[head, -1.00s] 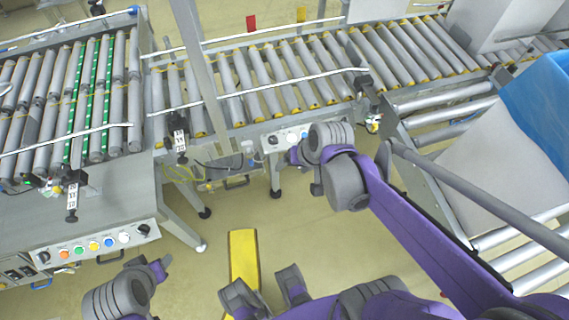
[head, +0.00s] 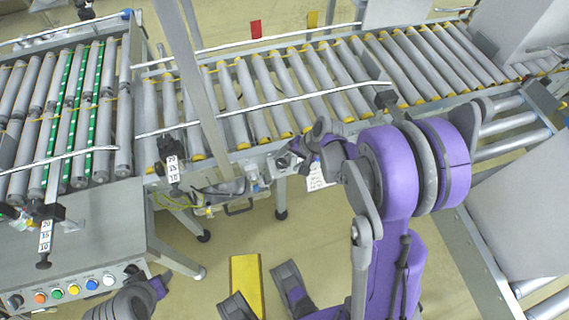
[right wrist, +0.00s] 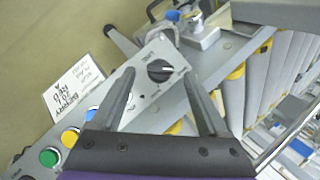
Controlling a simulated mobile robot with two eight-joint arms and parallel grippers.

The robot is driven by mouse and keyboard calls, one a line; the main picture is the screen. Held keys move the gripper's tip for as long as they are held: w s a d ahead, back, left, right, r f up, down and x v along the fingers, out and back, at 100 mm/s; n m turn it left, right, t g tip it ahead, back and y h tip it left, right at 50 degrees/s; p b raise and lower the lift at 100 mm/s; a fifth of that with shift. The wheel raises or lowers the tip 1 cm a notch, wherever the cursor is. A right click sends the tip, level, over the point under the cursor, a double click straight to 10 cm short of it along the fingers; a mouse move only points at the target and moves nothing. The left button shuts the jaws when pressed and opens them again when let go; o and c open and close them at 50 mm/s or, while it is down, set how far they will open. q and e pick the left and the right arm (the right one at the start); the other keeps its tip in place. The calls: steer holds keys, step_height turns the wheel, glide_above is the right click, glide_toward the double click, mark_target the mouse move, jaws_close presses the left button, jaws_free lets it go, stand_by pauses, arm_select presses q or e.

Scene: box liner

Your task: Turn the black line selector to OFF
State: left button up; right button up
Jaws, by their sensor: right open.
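The black line selector (right wrist: 160,70) is a round black knob on a grey control panel (right wrist: 150,98), with small lettering beside it. It sits just beyond and between the fingers of my right gripper (right wrist: 159,78), which is open and empty. I cannot tell whether a finger touches the knob, nor read its setting. In the head view my right gripper (head: 296,152) is at the panel below the middle conveyor, and my arm hides much of the panel.
Green (right wrist: 50,157), yellow (right wrist: 70,138) and blue (right wrist: 92,113) buttons line the same panel. A white written tag (right wrist: 76,96) hangs beside it. The roller conveyor (head: 275,92) runs above. Another button console (head: 75,292) is at the lower left.

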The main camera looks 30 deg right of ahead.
mark_target(282, 164)
steer(key=shift+x, duration=1.3)
jaws_close()
